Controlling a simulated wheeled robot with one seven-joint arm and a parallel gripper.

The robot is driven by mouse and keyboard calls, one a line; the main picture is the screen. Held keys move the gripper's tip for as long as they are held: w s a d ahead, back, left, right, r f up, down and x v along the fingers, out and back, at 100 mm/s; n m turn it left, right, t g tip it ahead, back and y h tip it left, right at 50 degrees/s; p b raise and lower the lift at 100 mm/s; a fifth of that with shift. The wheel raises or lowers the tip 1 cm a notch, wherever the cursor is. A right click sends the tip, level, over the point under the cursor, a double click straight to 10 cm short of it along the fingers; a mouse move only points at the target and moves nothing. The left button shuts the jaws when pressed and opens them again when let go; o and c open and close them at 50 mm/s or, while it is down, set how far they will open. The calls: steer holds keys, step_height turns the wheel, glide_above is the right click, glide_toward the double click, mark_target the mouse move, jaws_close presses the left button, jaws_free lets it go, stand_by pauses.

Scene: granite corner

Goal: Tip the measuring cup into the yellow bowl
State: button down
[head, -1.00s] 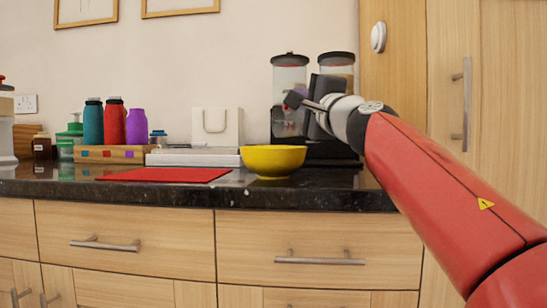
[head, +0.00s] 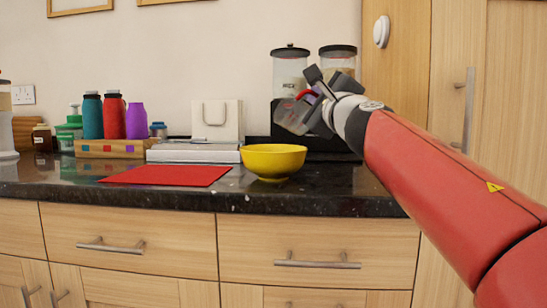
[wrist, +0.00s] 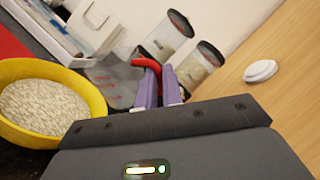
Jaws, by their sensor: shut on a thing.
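My gripper (head: 316,96) is shut on the red handle (wrist: 150,66) of the clear measuring cup (head: 292,116). The cup is tilted, its body up and to the right of the yellow bowl (head: 273,162) in the head view. In the wrist view the see-through cup (wrist: 112,86) shows beyond the purple finger pads (wrist: 160,88), close to the bowl's rim. The bowl (wrist: 97,98) stands upright on the counter and holds pale grains (wrist: 42,106). I cannot tell whether any grains are left in the cup.
Two dark-lidded canisters (head: 290,66) stand behind the cup. A red mat (head: 166,175) lies left of the bowl on the dark counter (head: 312,200). A white box (head: 194,153), a white bag (head: 216,120) and several bottles (head: 114,118) line the back. A tall cabinet (head: 443,60) stands at right.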

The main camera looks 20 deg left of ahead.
steer(key=m+p, duration=0.1)
steer(key=m+h+p, duration=0.1)
steer(key=m+p, duration=0.1)
steer(key=shift+w+d+h, duration=0.1)
steer(key=shift+d+h, duration=0.05)
steer(key=shift+h, duration=0.15)
steer(key=shift+w+d+f+m+g+h+p, duration=0.15)
steer(key=shift+f+m+h+p, duration=0.3)
steer(key=shift+m+p, duration=0.8)
steer(key=shift+w+d+f+m+g+h+p, duration=0.15)
steer(key=shift+f+m+h+p, duration=0.35)
steer(key=shift+m+p, duration=0.75)
steer(key=shift+w+d+f+m+h+p, duration=0.15)
steer(key=shift+f+m+h+p, duration=0.45)
steer(key=shift+m, duration=1.1)
steer(key=shift+r+p, duration=0.25)
steer(key=shift+p, duration=0.2)
steer(key=shift+s+a+f+m+g+p, duration=0.1)
steer(key=shift+f+m+g+p, duration=0.1)
steer(key=shift+f+m+p, duration=0.3)
steer(key=shift+s+f+m+g+p, duration=0.1)
steer(key=shift+f+m+g+p, duration=0.15)
steer(key=shift+m, duration=0.45)
